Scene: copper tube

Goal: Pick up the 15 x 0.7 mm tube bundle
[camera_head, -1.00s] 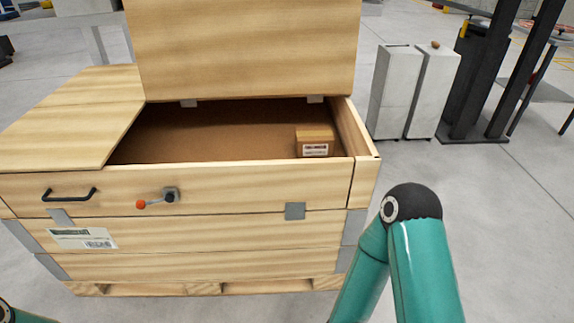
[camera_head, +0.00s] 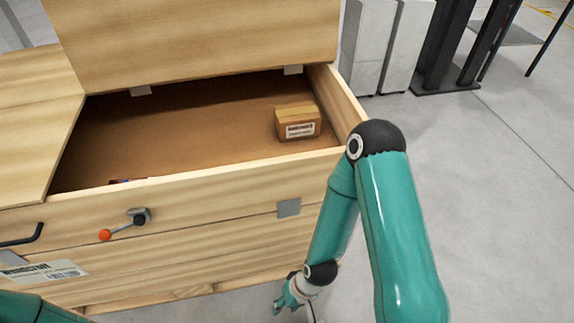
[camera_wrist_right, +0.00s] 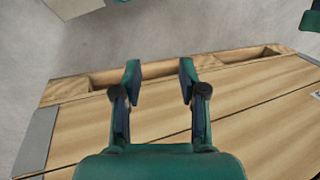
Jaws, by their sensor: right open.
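I see no tube bundle that I can make out in either view. A wooden crate (camera_head: 215,178) stands open in front of me with a brown floor inside. A sliver of something dark with blue and red (camera_head: 128,181) shows just behind its front wall; the wall hides the rest and I cannot tell what it is. My left gripper is out of view.
A small labelled cardboard box (camera_head: 297,123) sits inside the crate at the right. The raised lid (camera_head: 190,38) stands behind the opening, and a fixed board (camera_head: 35,120) covers the left. The crate's front has a red-knobbed latch (camera_head: 125,225).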

